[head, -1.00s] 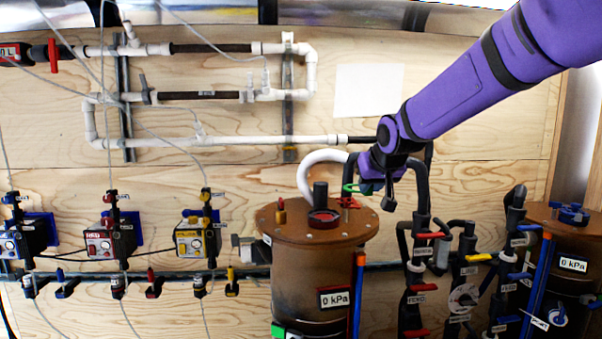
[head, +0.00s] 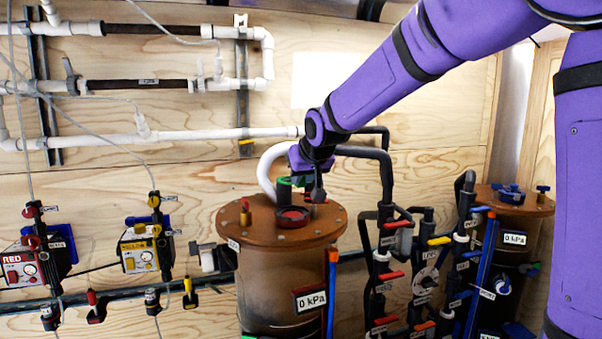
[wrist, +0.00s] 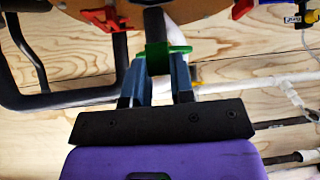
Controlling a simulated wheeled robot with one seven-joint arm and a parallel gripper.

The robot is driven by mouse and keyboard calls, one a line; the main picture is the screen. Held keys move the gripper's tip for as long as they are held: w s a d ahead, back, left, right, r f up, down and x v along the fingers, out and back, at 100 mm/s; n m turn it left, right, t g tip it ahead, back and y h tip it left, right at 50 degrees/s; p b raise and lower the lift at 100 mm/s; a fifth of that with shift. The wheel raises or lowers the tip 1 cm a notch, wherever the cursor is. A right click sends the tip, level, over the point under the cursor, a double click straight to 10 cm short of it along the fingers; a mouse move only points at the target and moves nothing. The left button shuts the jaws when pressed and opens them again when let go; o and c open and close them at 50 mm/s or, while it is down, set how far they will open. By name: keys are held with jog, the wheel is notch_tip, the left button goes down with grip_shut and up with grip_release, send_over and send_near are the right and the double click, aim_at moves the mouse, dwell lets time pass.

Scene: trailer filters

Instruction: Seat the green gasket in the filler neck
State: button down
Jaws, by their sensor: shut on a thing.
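My gripper (head: 298,174) is shut on the green gasket (head: 300,181), just above the lid of the brown tank on the left. In the wrist view the green gasket (wrist: 180,51) sits between the fingertips, level with the end of a dark upright stub (wrist: 155,25). Whether it encircles the stub or is only beside it is unclear. In the head view the black stub (head: 284,193) rises from the lid behind a red-rimmed round fitting (head: 293,213). No label shows which of these is the filler neck.
A red valve handle (wrist: 100,18) and a bent black pipe (wrist: 50,100) are close to my gripper. The brown tank (head: 280,265) has a brass fitting (head: 245,212) on its lid. Valve manifolds (head: 390,270) crowd its right side. White piping (head: 180,137) runs along the wooden wall.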

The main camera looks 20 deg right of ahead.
jog(key=shift+f, duration=2.55)
jog(key=shift+f, duration=2.05)
jog(key=c, duration=0.9)
grip_release()
jog(key=shift+s+r, duration=0.1)
jog(key=shift+s, duration=0.05)
jog(key=v, duration=1)
jog(key=shift+s+r, duration=0.15)
jog(key=shift+s, duration=0.05)
jog(key=shift+d, duration=0.1)
